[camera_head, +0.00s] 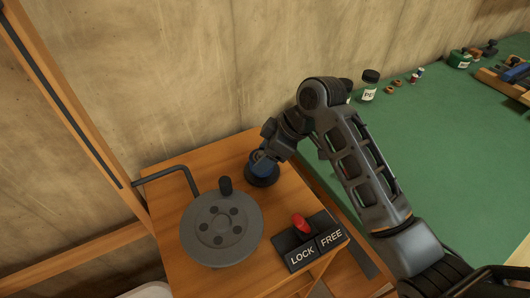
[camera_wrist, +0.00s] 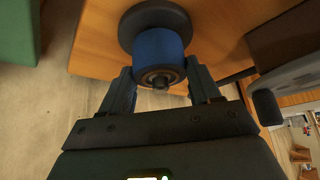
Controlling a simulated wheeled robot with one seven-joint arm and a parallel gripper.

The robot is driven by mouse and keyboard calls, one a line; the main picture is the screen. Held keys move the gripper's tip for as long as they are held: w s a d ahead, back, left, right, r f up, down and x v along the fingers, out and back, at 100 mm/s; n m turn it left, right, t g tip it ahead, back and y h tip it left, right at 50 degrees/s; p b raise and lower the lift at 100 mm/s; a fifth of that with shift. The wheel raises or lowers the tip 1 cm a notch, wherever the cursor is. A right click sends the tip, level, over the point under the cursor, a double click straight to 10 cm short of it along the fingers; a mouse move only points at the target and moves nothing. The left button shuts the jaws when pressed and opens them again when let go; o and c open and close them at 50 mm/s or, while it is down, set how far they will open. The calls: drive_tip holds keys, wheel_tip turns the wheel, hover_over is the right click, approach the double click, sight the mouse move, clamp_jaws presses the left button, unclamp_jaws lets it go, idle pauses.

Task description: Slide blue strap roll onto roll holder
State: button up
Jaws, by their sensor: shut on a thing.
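The blue strap roll (camera_wrist: 158,50) is near the top middle of the wrist view. It sits against the dark round flange of the roll holder (camera_wrist: 150,13), and a dark spindle end shows at the roll's near face. My gripper (camera_wrist: 160,80) is shut on the roll, one finger on each side. In the head view my gripper (camera_head: 264,158) is over the wooden bench by the dark flange (camera_head: 262,178). The roll is mostly hidden there by the fingers. Whether it touches the flange all round cannot be told.
A grey crank wheel (camera_head: 222,229) with a dark knob stands on the wooden bench (camera_head: 180,170), left of my gripper. A red lever (camera_head: 300,222) sits at the LOCK and FREE plate (camera_head: 317,243). The green bench (camera_head: 450,130) holds jars and tools at the back.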

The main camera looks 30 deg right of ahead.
drive_tip(key=o, duration=1.1)
drive_tip(key=shift+o, duration=0.2)
drive_tip(key=v, duration=0.7)
drive_tip(key=shift+d+r, duration=0.15)
drive_tip(key=shift+r, duration=0.25)
drive_tip(key=shift+s, duration=0.2)
